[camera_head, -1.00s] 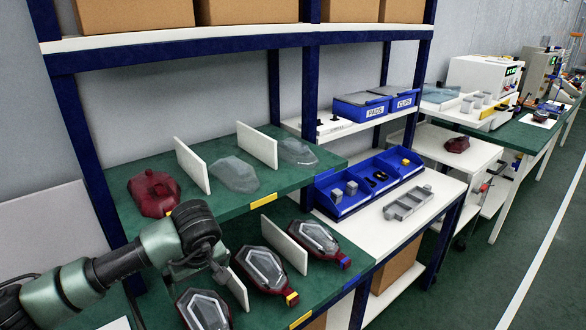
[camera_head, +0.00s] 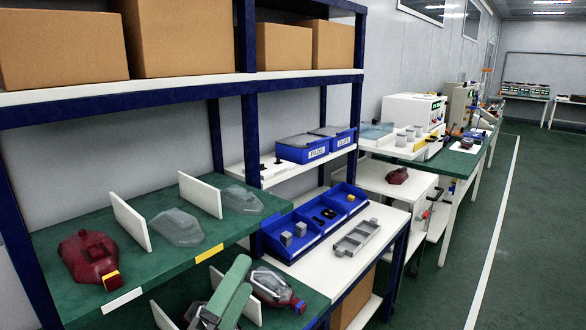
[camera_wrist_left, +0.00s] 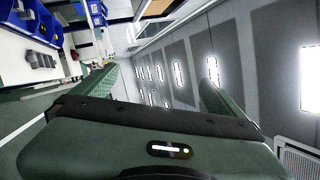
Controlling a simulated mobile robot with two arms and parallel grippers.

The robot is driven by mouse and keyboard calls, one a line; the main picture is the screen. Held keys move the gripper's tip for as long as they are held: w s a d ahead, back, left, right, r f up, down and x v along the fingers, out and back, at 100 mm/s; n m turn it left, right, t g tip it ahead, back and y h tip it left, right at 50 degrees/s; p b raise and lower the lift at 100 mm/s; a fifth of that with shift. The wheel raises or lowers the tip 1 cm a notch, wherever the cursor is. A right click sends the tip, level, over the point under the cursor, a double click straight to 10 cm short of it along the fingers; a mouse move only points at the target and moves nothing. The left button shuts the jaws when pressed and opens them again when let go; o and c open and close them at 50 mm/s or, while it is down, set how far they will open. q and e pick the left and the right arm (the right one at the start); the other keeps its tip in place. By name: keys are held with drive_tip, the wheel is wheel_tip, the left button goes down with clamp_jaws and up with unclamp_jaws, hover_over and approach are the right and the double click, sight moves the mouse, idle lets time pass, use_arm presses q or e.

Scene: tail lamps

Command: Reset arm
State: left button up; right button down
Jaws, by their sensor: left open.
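My left gripper (camera_head: 237,283) shows at the bottom of the head view, in front of the lower green shelf. Its green fingers point upward. In the left wrist view the gripper (camera_wrist_left: 158,88) has its two fingers wide apart with nothing between them. A dark red tail lamp housing (camera_head: 90,258) with a yellow connector sits at the left of the upper green shelf. Two clear lamp covers (camera_head: 178,228) (camera_head: 242,199) lie to its right, between white dividers. A red assembled lamp (camera_head: 274,287) lies on the lower shelf, partly behind the gripper. My right gripper is not visible.
Blue bins (camera_head: 292,236) and a grey tray (camera_head: 357,238) stand on the white table to the right. Cardboard boxes (camera_head: 188,35) fill the top shelf. A white divider (camera_head: 130,222) stands near the housing. The floor at the right (camera_head: 540,240) is clear.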

use_arm(q)
drive_tip(key=s+a+f+n+g+y, duration=0.35)
drive_tip(key=a+f+n+y, duration=0.25)
drive_tip(key=f+n, duration=0.4)
drive_tip(key=s+a+f+n+g+y, duration=0.2)
drive_tip(key=a+f+n+g+y, duration=0.25)
drive_tip(key=a+f+n, duration=0.5)
drive_tip(key=s+d+f+n+g+h, duration=0.15)
drive_tip(key=s+f+g, duration=0.25)
drive_tip(key=s+f, duration=0.4)
drive_tip(key=s+d+f+n+g, duration=0.25)
drive_tip(key=s+f+g, duration=0.25)
drive_tip(key=s, duration=0.5)
wheel_tip(320, 180, down, 26)
drive_tip(key=s+f+g, duration=0.1)
drive_tip(key=s, duration=0.1)
drive_tip(key=s+a+f+g, duration=0.1)
drive_tip(key=s+a+f, duration=0.2)
drive_tip(key=s+f, duration=1.2)
drive_tip(key=shift+s+f+y, duration=0.2)
drive_tip(key=shift+s+y, duration=0.1)
drive_tip(key=shift+s, duration=0.1)
